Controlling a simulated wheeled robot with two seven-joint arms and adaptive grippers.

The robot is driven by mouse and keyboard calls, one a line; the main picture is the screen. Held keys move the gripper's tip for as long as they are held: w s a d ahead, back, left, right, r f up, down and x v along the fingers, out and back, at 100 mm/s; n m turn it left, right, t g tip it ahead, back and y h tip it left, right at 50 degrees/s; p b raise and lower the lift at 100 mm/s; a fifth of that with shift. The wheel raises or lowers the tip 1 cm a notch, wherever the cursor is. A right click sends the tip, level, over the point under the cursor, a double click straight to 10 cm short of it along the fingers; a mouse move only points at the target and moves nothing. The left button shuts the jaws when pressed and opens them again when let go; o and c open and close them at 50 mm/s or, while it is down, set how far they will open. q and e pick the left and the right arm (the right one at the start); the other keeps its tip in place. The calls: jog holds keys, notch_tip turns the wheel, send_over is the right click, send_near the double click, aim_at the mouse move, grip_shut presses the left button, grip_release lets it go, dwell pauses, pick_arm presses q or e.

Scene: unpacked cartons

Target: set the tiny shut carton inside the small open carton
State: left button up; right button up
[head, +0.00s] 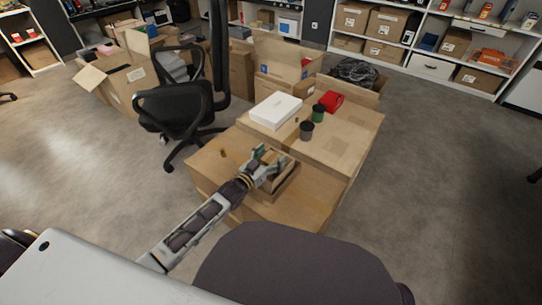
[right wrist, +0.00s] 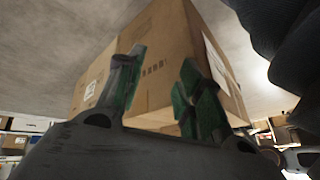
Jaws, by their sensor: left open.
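The small open carton (head: 288,183) stands on the front part of the large brown cartons in the head view. My left gripper (head: 270,159) is over it, with its green-padded fingers apart. A small brown shape (head: 272,175) shows at the gripper, at the open carton's mouth; it looks like the tiny shut carton. The gripper partly hides it, and I cannot tell whether it rests inside. My right gripper (right wrist: 160,88) shows in the right wrist view with its two green-padded fingers apart and nothing between them. A large brown carton stands behind those fingers.
A white box (head: 276,110), a green cup (head: 319,112), a dark cup (head: 306,131) and a red object (head: 332,101) stand on the back carton top. A black office chair (head: 178,105) is at left. Grey floor is free on the right.

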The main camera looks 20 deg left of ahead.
pick_arm(q)
jog(key=shift+r, duration=0.1)
jog(key=shift+s+a+r+p, duration=0.2)
jog(key=shift+s+p, duration=0.1)
jog(key=shift+s, duration=0.2)
jog(key=shift+p+v, duration=0.45)
jog(key=shift+v, duration=1)
jog(key=p+v, duration=0.2)
jog(key=v, duration=0.6)
pick_arm(e)
notch_tip(320, 180, up, 8)
jog(key=s+d+g+h, duration=0.1)
jog(key=d, duration=0.1)
jog(key=shift+d+g, duration=0.15)
jog(key=shift+g, duration=0.15)
pick_arm(q)
jog(key=shift+r, duration=0.15)
jog(key=shift+d, duration=0.1)
